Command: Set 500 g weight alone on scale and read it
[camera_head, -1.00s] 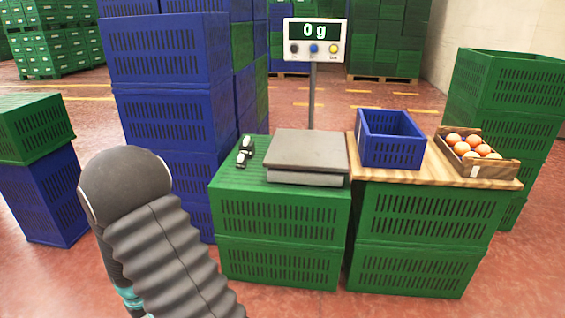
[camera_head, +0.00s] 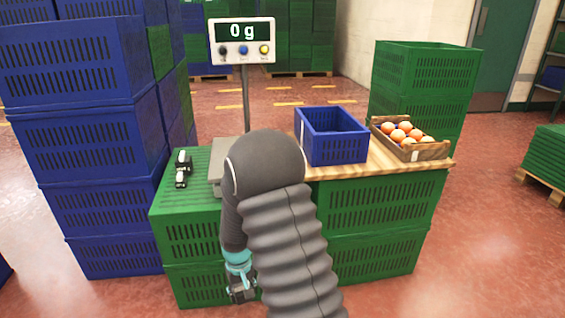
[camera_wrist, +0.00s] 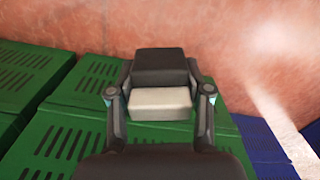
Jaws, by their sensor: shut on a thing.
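My gripper (camera_head: 240,290) hangs low in front of the green crates in the head view. In the wrist view its fingers (camera_wrist: 160,98) are shut on a black block with a pale face, which looks like a weight (camera_wrist: 160,66); no marking on it is readable. The scale's grey plate (camera_head: 216,178) is mostly hidden behind my arm, and only its left edge shows. The scale display (camera_head: 241,32) on its post reads 0 g. Small black-and-white weights (camera_head: 182,165) stand on the green crate left of the scale; their markings are too small to read.
Tall blue crate stacks (camera_head: 90,150) rise on the left. Open red floor (camera_head: 480,240) lies to the right.

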